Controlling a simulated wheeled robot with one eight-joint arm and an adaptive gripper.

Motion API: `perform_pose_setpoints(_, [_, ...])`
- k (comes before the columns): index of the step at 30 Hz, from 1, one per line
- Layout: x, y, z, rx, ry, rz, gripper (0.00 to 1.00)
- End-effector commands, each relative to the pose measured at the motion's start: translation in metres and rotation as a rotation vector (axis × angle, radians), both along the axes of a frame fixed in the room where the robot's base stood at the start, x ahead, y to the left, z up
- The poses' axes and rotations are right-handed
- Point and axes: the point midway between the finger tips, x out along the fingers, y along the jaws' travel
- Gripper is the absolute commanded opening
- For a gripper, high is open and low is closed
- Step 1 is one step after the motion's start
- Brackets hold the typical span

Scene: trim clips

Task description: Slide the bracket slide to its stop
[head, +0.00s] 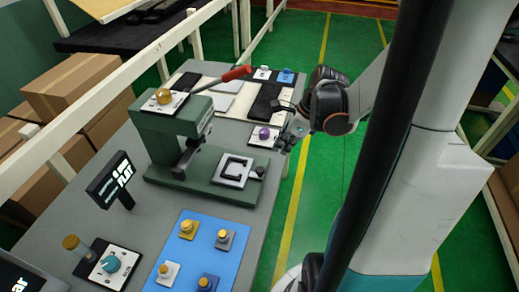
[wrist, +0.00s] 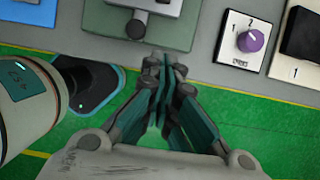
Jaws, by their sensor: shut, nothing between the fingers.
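My gripper (head: 284,145) is shut and empty, above and beyond the knob at the bench's right edge. In the wrist view, my gripper's fingertips (wrist: 163,62) are together, just below and right of the knob. I cannot tell the height gap.
A purple dial (head: 264,133) stands close to my gripper and shows in the wrist view (wrist: 250,40). The press has a red-handled lever (head: 236,73). A blue panel with several buttons (head: 200,250) lies in front. Open green floor (head: 330,170) lies right of the bench.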

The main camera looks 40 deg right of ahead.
Motion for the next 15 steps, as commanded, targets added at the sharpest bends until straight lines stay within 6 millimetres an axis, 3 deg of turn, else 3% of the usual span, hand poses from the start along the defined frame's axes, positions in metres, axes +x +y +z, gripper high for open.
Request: perform_pose_setpoints(15, [0.028,0.021,-0.089,-0.002,-0.002,0.005,0.00])
